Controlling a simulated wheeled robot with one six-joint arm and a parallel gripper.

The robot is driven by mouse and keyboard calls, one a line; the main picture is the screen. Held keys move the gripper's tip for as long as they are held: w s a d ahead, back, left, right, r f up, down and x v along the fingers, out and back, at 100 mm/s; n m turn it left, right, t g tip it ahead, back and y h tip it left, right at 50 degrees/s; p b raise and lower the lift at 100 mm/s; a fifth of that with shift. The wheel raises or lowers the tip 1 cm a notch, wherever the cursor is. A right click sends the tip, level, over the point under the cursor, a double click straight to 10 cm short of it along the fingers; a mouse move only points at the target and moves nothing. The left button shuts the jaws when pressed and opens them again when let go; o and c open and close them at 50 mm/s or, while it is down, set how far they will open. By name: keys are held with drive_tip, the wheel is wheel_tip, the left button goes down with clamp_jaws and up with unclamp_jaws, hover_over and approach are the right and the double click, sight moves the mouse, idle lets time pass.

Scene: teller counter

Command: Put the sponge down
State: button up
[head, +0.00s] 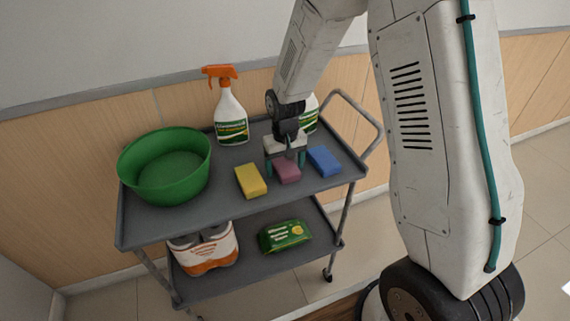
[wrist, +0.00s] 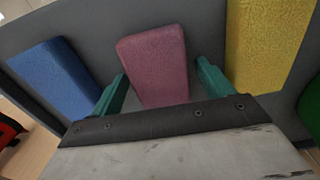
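The pink sponge (head: 287,173) is on the cart's top shelf (head: 215,200), between the yellow sponge (head: 251,181) and the blue sponge (head: 324,161). It appears to rest on the shelf. My gripper (head: 285,165) points down over it. In the wrist view the pink sponge (wrist: 155,65) lies between my two green fingers (wrist: 161,72). A gap shows between it and the right finger; the left fingertip is very close to its edge, and I cannot tell whether they touch. My gripper looks open. The sponge's near end is hidden behind the gripper body.
A green bowl (head: 166,170) stands at the left of the top shelf. A spray bottle (head: 230,112) stands at the back, and another bottle (head: 309,112) is partly behind my arm. The lower shelf holds a wipes pack (head: 285,236) and a wrapped roll pack (head: 205,250).

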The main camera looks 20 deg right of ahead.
sight(285, 164)
wheel_tip(285, 164, up, 12)
drive_tip(key=s+d+r, duration=0.2)
drive_tip(key=s+r, duration=1)
drive_tip(key=s, duration=0.1)
drive_tip(key=s+d+r+t, duration=0.1)
drive_tip(key=s+r, duration=0.2)
drive_tip(key=s, duration=1.4)
